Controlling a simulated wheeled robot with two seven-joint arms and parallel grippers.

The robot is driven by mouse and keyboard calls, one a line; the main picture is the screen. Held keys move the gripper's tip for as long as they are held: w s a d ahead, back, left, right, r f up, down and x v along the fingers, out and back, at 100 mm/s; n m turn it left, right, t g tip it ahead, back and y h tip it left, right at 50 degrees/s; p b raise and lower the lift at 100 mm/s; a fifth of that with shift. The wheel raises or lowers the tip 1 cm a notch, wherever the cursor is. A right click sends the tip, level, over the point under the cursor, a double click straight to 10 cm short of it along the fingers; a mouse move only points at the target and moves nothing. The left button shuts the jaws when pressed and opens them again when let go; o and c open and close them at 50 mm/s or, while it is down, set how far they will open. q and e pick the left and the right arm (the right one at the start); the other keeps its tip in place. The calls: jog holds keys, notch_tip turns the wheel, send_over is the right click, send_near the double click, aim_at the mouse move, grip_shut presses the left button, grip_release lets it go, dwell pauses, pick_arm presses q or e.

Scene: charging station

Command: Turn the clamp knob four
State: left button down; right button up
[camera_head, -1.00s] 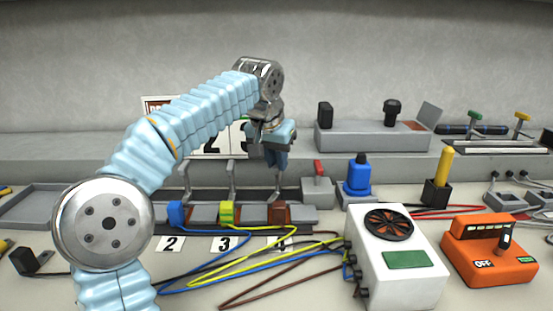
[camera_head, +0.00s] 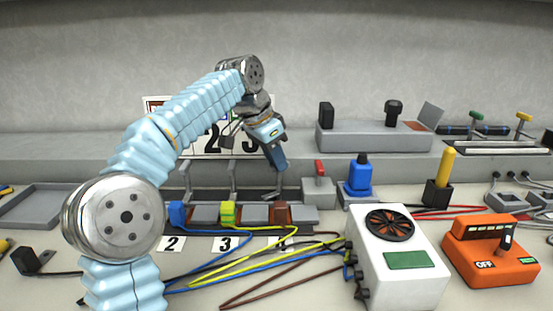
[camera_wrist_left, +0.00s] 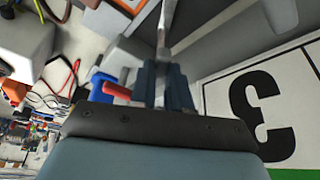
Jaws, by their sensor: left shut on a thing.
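Clamp four is the rightmost of three grey clamps, above the label 4 (camera_head: 281,243), with a brown block (camera_head: 282,214) at its foot. Its grey post (camera_head: 279,187) rises to my left gripper (camera_head: 279,166), which hides the upper part and knob in the head view. The gripper tilts, its dark blue fingers pointing down and right. In the left wrist view the fingers (camera_wrist_left: 165,88) are shut around a grey metal part (camera_wrist_left: 166,25) of the clamp. The exact contact with the knob is hidden. My right gripper is not in view.
Blue and yellow clamp blocks (camera_head: 228,211) stand left of clamp four. A red-handled grey box (camera_head: 318,190) and a blue bottle-shaped thing (camera_head: 360,178) stand close to its right.

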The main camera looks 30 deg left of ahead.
pick_arm(q)
jog(key=m, duration=0.2)
jog(key=m+g+h, duration=0.1)
jog(key=m, duration=0.1)
jog(key=shift+w+a+m+h, duration=0.15)
jog(key=shift+m+h, duration=0.15)
jog(key=shift+m, duration=0.1)
dwell(0.4)
jog(key=c, duration=1.1)
grip_release()
jog(key=shift+a+r, duration=0.2)
jog(key=shift+r, duration=0.3)
jog(key=shift+s+a+r, duration=0.75)
jog(key=shift+a+r, duration=0.1)
jog(key=s+a, duration=0.4)
jog(key=a, duration=0.1)
jog(key=s+a, duration=0.2)
jog(key=a, duration=0.1)
jog(key=shift+s+a+b, duration=0.15)
jog(key=shift+s+b, duration=0.15)
jog(key=shift+b, duration=0.1)
